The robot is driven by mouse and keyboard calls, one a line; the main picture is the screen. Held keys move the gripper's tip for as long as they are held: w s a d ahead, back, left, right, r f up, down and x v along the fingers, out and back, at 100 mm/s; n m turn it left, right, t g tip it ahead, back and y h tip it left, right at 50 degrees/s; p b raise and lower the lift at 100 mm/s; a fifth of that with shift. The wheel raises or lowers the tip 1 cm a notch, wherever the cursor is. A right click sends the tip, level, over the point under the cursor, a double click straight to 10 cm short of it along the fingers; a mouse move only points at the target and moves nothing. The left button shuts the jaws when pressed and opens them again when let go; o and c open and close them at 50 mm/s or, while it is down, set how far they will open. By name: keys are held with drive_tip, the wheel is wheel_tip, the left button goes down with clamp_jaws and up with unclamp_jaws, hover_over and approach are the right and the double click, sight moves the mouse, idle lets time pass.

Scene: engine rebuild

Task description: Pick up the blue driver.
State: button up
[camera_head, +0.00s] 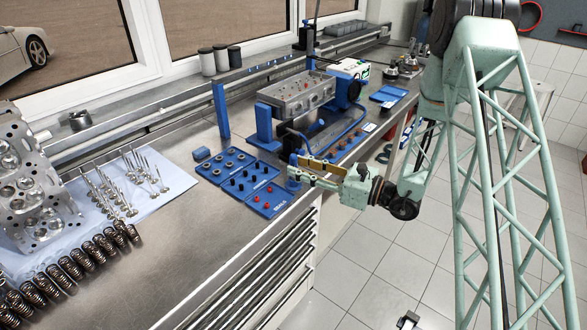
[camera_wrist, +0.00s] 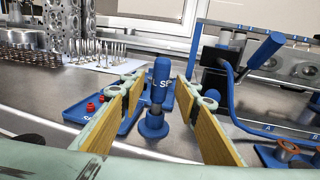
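In the wrist view, the blue driver (camera_wrist: 161,78) stands upright with its thick handle on top and a short metal shaft below. The shaft goes down into a round blue holder (camera_wrist: 152,124) on the bench. My gripper (camera_wrist: 160,92) is open, with its two gold-padded fingers on the left and right of the driver and gaps on both sides. In the head view, my gripper (camera_head: 297,168) reaches in low over the front edge of the bench. The blue holder (camera_head: 293,184) shows just below the fingertips there; the driver's handle is hard to make out.
Blue trays (camera_head: 225,165) with small rings, dark caps and red parts lie left of my gripper. An engine block (camera_head: 297,95) on a blue stand is close behind. Valves (camera_head: 130,180) and springs (camera_head: 70,265) lie at left. Bare bench (camera_head: 180,240) lies in front.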

drive_tip(key=shift+x, duration=1.35)
drive_tip(key=shift+c, duration=0.7)
drive_tip(key=c, duration=0.8)
